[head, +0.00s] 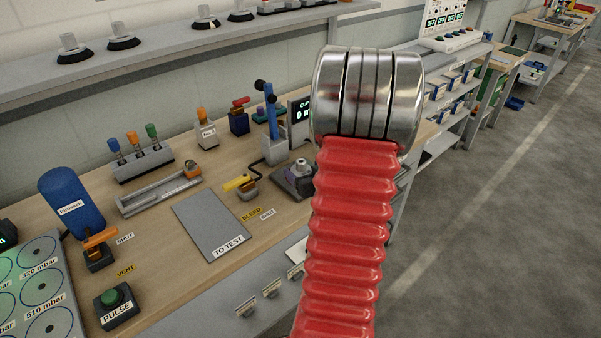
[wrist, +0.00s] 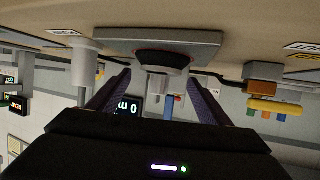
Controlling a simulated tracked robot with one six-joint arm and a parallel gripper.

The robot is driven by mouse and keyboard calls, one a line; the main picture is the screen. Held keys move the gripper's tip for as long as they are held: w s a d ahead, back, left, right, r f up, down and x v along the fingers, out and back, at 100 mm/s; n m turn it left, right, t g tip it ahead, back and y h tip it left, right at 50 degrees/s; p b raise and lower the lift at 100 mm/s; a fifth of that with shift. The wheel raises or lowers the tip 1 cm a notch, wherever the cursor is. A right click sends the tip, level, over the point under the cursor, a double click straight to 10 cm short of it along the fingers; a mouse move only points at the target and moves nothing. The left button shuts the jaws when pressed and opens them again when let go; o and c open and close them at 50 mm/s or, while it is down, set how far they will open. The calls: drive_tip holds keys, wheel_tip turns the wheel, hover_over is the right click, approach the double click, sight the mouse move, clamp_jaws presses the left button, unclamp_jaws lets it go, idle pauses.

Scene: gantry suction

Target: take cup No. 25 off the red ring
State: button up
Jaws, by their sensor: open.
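A dark suction cup with a pale metal fitting (wrist: 158,67) sits on a flat grey block (wrist: 115,42) in the wrist view, which is upside down. A thin reddish edge, perhaps the red ring, shows around its base. I cannot read a number on it. My gripper (wrist: 159,77) is open, with one dark finger on each side of the fitting and gaps visible. Whether the fingers reach around it in depth I cannot tell. In the head view the same block and cup (head: 301,170) seem to stand at the bench's right end, partly hidden by my arm. My gripper is hidden there.
A display (head: 301,112) and a blue-lever pump (head: 272,125) stand behind the block. A yellow-handled valve (head: 240,184) is left of it. The grey TO TEST plate (head: 211,224) is bare. Several dark cups (head: 123,41) stand on the shelf (head: 170,50) above.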

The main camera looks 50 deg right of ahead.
sight(303, 169)
drive_tip(key=shift+x, duration=1.5)
drive_tip(key=shift+c, duration=0.6)
drive_tip(key=c, duration=1)
drive_tip(key=shift+r, duration=5)
